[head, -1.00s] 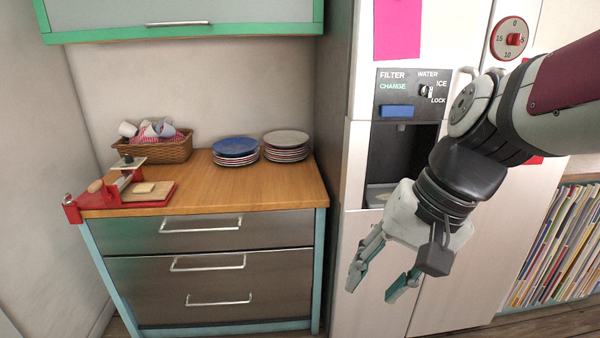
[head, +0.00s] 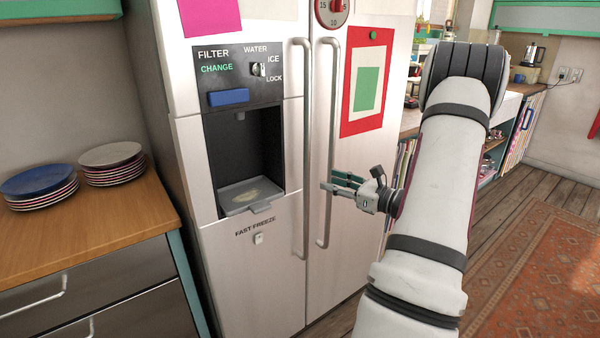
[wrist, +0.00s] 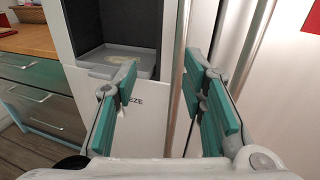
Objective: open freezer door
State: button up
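The freezer door (head: 245,285) is the left door of the white fridge, with an ice and water dispenser and a "FAST FREEZE" label. It looks shut. Its long vertical handle (head: 304,130) stands beside the right door's handle (head: 331,110). My gripper (head: 333,182) is in front of the right door, fingers pointing left, with the tips over the right handle in the head view. In the wrist view, the gripper (wrist: 160,68) is open, teal pads apart, with the door front beyond. A vertical bar shows close to the right finger; I cannot tell whether they touch.
A wooden counter (head: 85,220) with stacked plates (head: 112,162) stands left of the fridge. A red-framed picture (head: 367,80) hangs on the right door (head: 350,230). Wooden floor and a patterned rug (head: 540,275) lie open at the right.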

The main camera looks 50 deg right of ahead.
aim_at(309, 170)
jog(key=shift+m+h, duration=0.6)
jog(key=w+d, duration=0.1)
jog(key=w, duration=0.3)
jog(key=w+d, duration=0.1)
jog(key=w, duration=0.3)
jog(key=w+f, duration=0.1)
jog(key=w, duration=0.3)
jog(key=shift+d, duration=0.4)
jog(key=shift+c, duration=0.6)
grip_shut()
